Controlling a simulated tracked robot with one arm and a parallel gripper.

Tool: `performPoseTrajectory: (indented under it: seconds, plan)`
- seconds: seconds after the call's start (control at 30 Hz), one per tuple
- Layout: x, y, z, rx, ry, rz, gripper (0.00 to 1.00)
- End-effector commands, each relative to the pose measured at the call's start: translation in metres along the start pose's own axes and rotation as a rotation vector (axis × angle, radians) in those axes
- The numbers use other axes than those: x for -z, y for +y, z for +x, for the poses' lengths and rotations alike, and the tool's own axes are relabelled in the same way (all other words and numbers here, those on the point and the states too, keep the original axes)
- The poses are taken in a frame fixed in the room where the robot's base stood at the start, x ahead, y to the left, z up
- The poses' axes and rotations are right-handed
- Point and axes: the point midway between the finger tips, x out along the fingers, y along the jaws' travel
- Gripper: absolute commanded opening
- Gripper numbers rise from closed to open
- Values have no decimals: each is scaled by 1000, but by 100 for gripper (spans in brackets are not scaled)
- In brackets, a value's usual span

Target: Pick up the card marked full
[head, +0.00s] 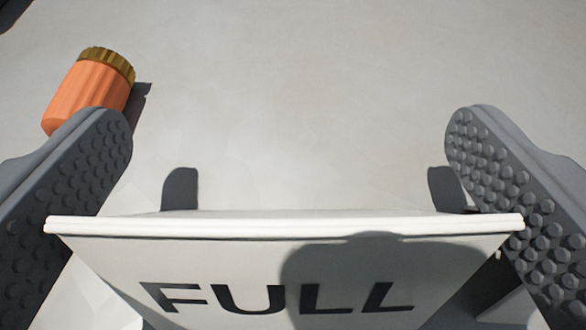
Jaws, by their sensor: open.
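The white card (230,262) marked "FULL" in dark letters stands at the bottom of the head view, its top edge toward me and its face tilted. Its lower part runs out of the frame. My gripper (290,150) is open, with one studded grey finger at the left end of the card and one at the right end. The card lies between the fingers, and its top edge overlaps both in the picture. I cannot tell whether either finger touches it. A shadow falls across the right half of the card's face.
An orange ribbed jar with a brass-coloured cap (90,90) lies tilted on the grey surface (300,90), just beyond my left finger and partly hidden by it. A dark object (12,12) shows in the top left corner.

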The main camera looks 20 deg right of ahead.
Motion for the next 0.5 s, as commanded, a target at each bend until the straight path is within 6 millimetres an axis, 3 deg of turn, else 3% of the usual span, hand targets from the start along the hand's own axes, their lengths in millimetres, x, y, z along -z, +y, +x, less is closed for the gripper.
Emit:
performPoseTrajectory:
  seconds: [0.27, 0.4, 0.5]
  plan:
    - [2, -1, 5, 1, 4, 1, 93]
    - [2, -1, 4, 1, 3, 1, 59]
    - [2, -1, 4, 1, 3, 1, 59]
